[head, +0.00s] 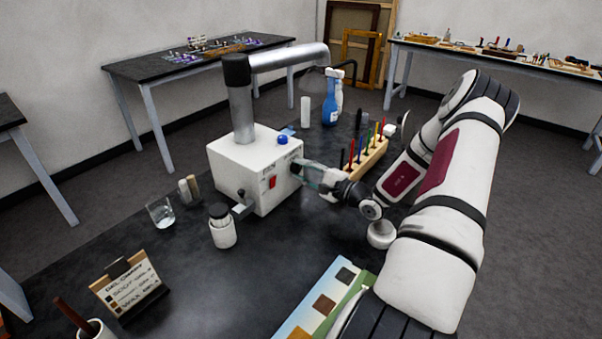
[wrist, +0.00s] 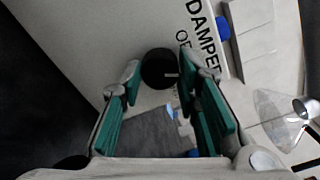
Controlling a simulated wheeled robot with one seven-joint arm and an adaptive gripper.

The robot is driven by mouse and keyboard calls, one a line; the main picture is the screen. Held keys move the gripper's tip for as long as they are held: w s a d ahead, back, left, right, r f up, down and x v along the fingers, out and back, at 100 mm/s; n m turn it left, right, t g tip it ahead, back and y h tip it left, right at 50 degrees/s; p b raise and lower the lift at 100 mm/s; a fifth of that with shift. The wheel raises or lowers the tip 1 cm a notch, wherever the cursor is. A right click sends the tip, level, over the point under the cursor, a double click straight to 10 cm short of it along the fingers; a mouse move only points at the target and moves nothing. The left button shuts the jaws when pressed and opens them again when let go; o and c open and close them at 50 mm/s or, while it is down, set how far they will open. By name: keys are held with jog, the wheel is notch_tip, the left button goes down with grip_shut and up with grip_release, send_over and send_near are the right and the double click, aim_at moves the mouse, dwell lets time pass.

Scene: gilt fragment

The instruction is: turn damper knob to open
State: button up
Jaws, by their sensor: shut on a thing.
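The damper knob (wrist: 157,66) is a round black knob with a short pale mark pointing right in the wrist view. It sits on the face of the white box (head: 243,160), below lettering that reads "DAMPER" and a partly hidden "OP". My gripper (wrist: 160,75) is shut on the knob, one fingertip on each side. In the head view my gripper (head: 298,170) reaches the box's right face from the right. A red switch (head: 272,183) is on the same face.
A duct arm (head: 242,110) rises from the box. A rack of coloured tools (head: 365,158) and a blue spray bottle (head: 331,105) stand behind my gripper. A small jar (head: 222,232) and a glass (head: 160,213) stand in front of the box.

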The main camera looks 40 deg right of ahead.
jog(key=n+b, duration=0.3)
jog(key=n, duration=0.2)
jog(key=shift+w, duration=0.1)
dwell(0.5)
jog(key=o, duration=1.2)
jog(key=s, duration=0.4)
jog(key=s+d, duration=0.1)
jog(key=s, duration=0.7)
jog(key=shift+d, duration=0.3)
